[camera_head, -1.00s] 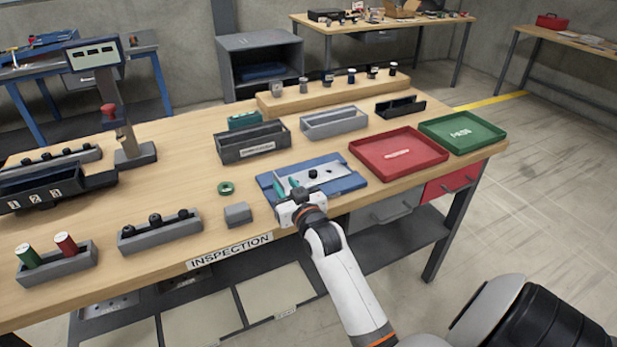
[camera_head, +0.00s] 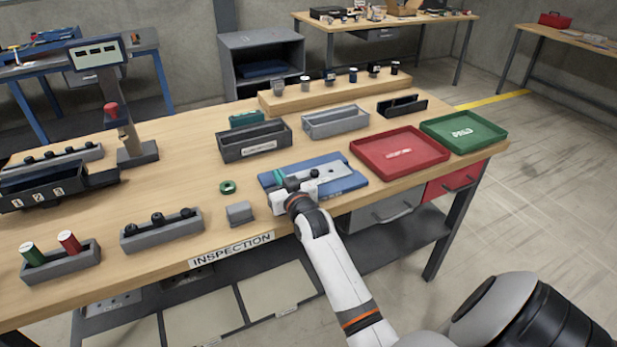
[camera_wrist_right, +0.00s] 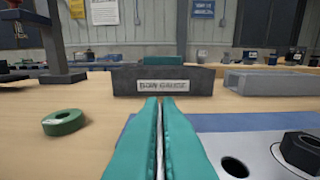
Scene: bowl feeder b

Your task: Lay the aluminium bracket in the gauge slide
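My right gripper (camera_head: 285,182), with teal fingers, is over the left part of a blue fixture board (camera_head: 347,184). In the right wrist view its fingers (camera_wrist_right: 160,105) are close together with a thin silvery strip between them. The strip looks like the aluminium bracket (camera_wrist_right: 160,150) seen edge-on; its full shape is hidden by the fingers. Straight beyond stands a dark grey slotted block (camera_head: 254,155), whose front label seems to read "BOW GAUGE"; it also shows in the right wrist view (camera_wrist_right: 125,82). The strip is apart from this block. My left gripper is out of view.
A silver plate (camera_head: 338,170) with holes and a black knob lies on the blue board. A light grey channel (camera_head: 335,122), red tray (camera_head: 417,163) and green tray (camera_head: 490,140) stand to the right. A green ring (camera_head: 227,187) and grey block (camera_head: 239,212) lie left.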

